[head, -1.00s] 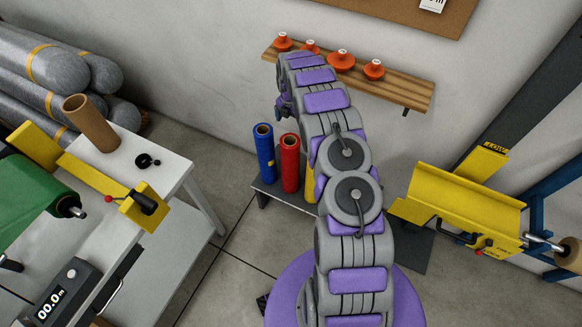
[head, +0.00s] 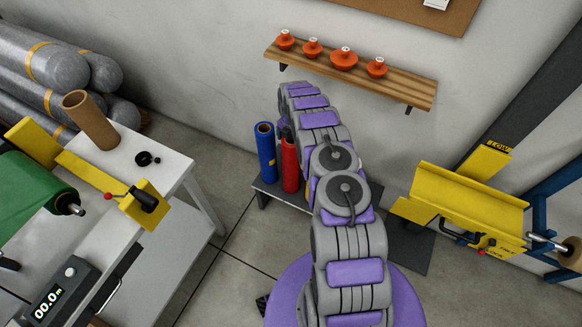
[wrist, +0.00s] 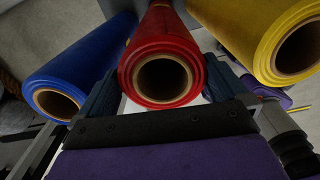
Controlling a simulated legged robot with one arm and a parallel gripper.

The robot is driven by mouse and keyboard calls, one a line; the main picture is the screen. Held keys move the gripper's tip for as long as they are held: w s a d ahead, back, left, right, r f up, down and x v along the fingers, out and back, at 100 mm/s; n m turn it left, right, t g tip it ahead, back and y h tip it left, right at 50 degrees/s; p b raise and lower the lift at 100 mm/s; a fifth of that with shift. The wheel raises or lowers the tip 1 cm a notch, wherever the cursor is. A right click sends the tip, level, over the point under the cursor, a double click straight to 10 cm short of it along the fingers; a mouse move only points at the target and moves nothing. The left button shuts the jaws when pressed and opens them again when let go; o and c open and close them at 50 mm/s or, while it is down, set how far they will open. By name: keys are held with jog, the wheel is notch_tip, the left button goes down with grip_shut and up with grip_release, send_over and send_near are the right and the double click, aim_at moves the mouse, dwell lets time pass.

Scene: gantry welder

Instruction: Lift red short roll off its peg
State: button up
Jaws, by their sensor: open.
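The red roll (head: 290,172) stands upright on a low grey stand between the blue roll (head: 265,155) and a yellow roll. In the wrist view the red roll (wrist: 165,62) shows its open cardboard core toward me. My gripper (wrist: 160,88) is open, with one dark finger on each side of the red roll. I cannot tell whether either finger touches it. The blue roll (wrist: 70,78) is close to the left finger, and the yellow roll (wrist: 262,35) is close to the right. In the head view my arm covers most of the gripper and the yellow roll. The peg is not visible.
A wooden shelf (head: 350,75) with several orange knobbed pieces is on the wall above the arm. A white table (head: 120,175) with a cardboard tube (head: 90,120) stands left. A yellow bracket (head: 465,205) is at right. Floor between table and stand is clear.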

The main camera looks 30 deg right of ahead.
notch_tip(320, 180, down, 4)
jog(key=shift+d+r, duration=0.1)
jog(key=shift+d, duration=0.05)
jog(key=shift+d+f+b, duration=0.15)
jog(key=shift+f+b, duration=0.15)
jog(key=shift+f, duration=0.25)
jog(key=shift+c, duration=0.4)
jog(key=c, duration=1.6)
jog(key=shift+r, duration=0.1)
jog(key=shift+c, duration=0.2)
